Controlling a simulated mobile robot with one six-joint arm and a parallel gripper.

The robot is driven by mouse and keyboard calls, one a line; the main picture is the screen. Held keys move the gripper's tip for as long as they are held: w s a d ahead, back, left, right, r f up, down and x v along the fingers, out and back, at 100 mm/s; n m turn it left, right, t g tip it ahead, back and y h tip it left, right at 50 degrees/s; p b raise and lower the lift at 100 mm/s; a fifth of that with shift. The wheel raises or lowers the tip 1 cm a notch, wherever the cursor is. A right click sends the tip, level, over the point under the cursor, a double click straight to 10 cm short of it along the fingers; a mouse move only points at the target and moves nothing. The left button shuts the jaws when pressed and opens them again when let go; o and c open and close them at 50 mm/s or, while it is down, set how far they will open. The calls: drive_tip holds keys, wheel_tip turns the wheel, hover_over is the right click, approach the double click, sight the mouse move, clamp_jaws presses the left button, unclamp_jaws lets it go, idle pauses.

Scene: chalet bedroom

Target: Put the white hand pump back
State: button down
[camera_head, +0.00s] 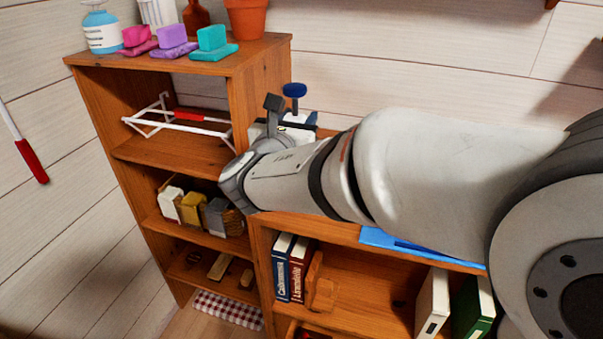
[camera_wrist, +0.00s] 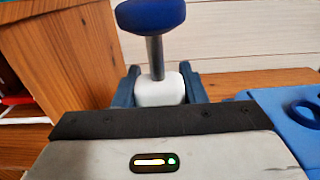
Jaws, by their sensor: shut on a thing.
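The white hand pump (camera_wrist: 157,88) has a white body, a grey shaft and a dark blue knob on top. It stands roughly upright between the two dark blue fingers of my gripper (camera_wrist: 160,92), which is shut on it. In the head view the pump's blue knob (camera_head: 294,90) and part of its white body show beyond my wrist, with my gripper (camera_head: 297,124) around the body. They are just right of the tall wooden shelf's side panel, over the lower cabinet. The pump's lower end is hidden, so I cannot tell whether it touches anything.
The tall shelf (camera_head: 262,88) carries a blue-and-white bottle (camera_head: 102,33), coloured blocks on bases and a terracotta pot (camera_head: 246,17). A white rack (camera_head: 160,119) lies inside. Books (camera_head: 282,268) stand below.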

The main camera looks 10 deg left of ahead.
wheel_tip(320, 180, down, 8)
drive_tip(key=shift+b, duration=0.55)
drive_tip(key=shift+f, duration=0.15)
drive_tip(key=c, duration=0.9)
unclamp_jaws()
drive_tip(key=shift+r, duration=0.25)
drive_tip(key=s, duration=0.8)
drive_tip(key=s+a, duration=0.1)
drive_tip(key=s, duration=0.3)
drive_tip(key=shift+f, duration=0.15)
